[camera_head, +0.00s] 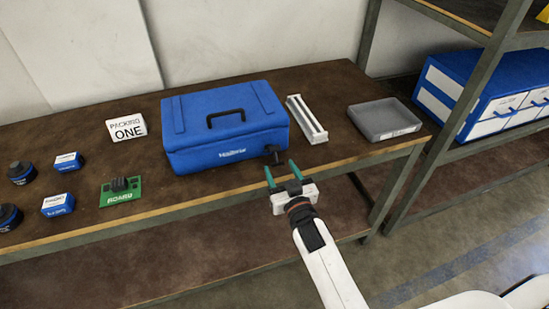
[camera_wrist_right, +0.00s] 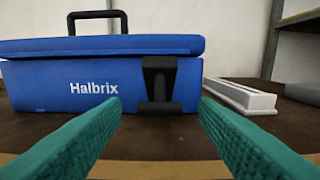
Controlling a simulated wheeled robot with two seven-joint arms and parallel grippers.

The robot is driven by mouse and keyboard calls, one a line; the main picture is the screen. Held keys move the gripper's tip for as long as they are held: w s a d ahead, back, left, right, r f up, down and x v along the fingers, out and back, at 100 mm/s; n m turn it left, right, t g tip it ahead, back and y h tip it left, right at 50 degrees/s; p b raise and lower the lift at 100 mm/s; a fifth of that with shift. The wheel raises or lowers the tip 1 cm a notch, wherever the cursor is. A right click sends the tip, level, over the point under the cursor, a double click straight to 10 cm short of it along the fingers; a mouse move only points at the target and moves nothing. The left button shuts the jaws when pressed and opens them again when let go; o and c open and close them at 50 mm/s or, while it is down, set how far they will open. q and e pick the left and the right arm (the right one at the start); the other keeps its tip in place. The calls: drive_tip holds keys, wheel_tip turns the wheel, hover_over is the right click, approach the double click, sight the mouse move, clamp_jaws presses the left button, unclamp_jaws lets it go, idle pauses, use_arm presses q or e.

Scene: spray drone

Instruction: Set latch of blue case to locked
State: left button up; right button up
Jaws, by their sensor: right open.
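The blue case (camera_head: 225,122) stands shut on the brown bench, with a black handle on its lid. It also fills much of the right wrist view (camera_wrist_right: 55,80). Its black latch (camera_wrist_right: 159,85) is on the front face, right of the "Halbrix" lettering; in the head view the latch (camera_head: 272,155) sits at the case's front right corner. My right gripper (camera_head: 282,173) is open, its green fingers pointing at the latch from the front, apart from it. In the wrist view the latch lies between the fingers (camera_wrist_right: 160,120). My left gripper is not in view.
A white slotted holder (camera_head: 306,119) and a grey tray (camera_head: 384,118) stand right of the case. A white "PACKING ONE" card (camera_head: 126,128), a green board (camera_head: 121,191), small blue boxes (camera_head: 68,161) and black round items are left. A shelf with a blue drawer unit (camera_head: 490,92) stands right.

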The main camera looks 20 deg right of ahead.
sight(278, 164)
drive_tip(key=w, duration=0.5)
drive_tip(key=shift+a, duration=0.1)
clamp_jaws()
